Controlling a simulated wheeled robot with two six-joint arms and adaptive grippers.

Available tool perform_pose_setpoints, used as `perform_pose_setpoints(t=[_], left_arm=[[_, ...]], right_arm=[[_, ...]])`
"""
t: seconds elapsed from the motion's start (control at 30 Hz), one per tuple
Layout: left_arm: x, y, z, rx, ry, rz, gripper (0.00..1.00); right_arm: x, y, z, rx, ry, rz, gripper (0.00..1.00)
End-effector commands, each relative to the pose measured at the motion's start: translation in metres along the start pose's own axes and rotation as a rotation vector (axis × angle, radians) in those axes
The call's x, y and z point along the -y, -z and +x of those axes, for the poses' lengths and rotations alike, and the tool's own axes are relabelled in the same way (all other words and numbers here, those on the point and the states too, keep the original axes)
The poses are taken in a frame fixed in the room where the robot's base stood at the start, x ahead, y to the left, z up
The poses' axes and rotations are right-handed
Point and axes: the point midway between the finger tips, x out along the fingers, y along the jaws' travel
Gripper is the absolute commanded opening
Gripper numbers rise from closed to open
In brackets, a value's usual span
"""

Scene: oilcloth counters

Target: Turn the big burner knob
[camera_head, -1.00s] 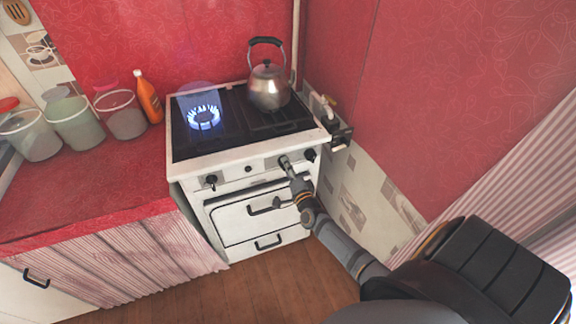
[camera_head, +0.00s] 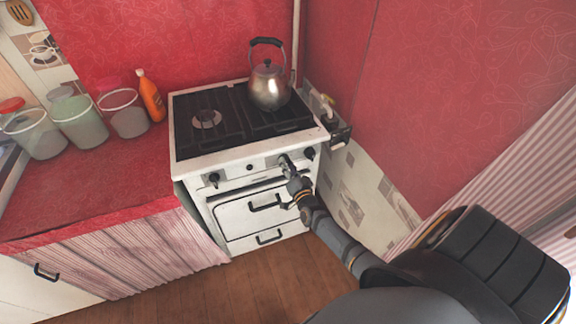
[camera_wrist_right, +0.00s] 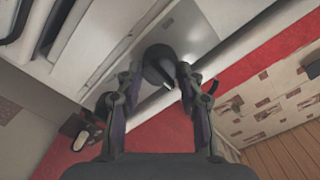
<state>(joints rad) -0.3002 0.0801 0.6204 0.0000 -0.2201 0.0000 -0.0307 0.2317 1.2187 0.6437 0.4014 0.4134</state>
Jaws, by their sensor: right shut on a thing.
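The stove (camera_head: 178,165) stands against the red wall, with a row of black knobs on its white front panel. My right gripper (camera_head: 285,163) is at the knob second from the right, and the arm hides most of that knob in the head view. In the right wrist view, my right gripper (camera_wrist_right: 161,76) is shut on the black burner knob (camera_wrist_right: 158,62), with one finger on each side of it. The left burner (camera_head: 207,119) shows no flame. My left gripper is not in view.
A metal kettle (camera_head: 269,88) stands at the stove's back right. Another knob (camera_head: 310,153) is close to the right of my gripper, and one more knob (camera_head: 214,180) is at the left. Lidded containers (camera_head: 81,124) and an orange bottle (camera_head: 151,97) stand on the red counter (camera_head: 90,185).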

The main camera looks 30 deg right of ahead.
Motion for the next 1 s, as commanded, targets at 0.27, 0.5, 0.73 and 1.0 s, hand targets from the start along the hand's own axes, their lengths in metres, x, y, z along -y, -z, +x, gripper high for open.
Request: perform_pose_setpoints(t=[0.27, 0.5, 0.73, 1.0], left_arm=[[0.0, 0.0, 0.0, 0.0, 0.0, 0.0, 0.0], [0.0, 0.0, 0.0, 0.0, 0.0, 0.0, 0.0], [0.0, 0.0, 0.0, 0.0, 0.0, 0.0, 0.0], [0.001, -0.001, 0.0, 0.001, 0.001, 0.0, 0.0]], right_arm=[[-0.001, -0.001, -0.001, 0.003, -0.002, -0.011, 0.06], [-0.001, -0.001, -0.001, 0.003, -0.002, -0.011, 0.47], [-0.001, -0.001, 0.0, 0.001, -0.001, -0.01, 0.61], [-0.001, -0.001, -0.01, 0.002, -0.001, -0.01, 0.61]])
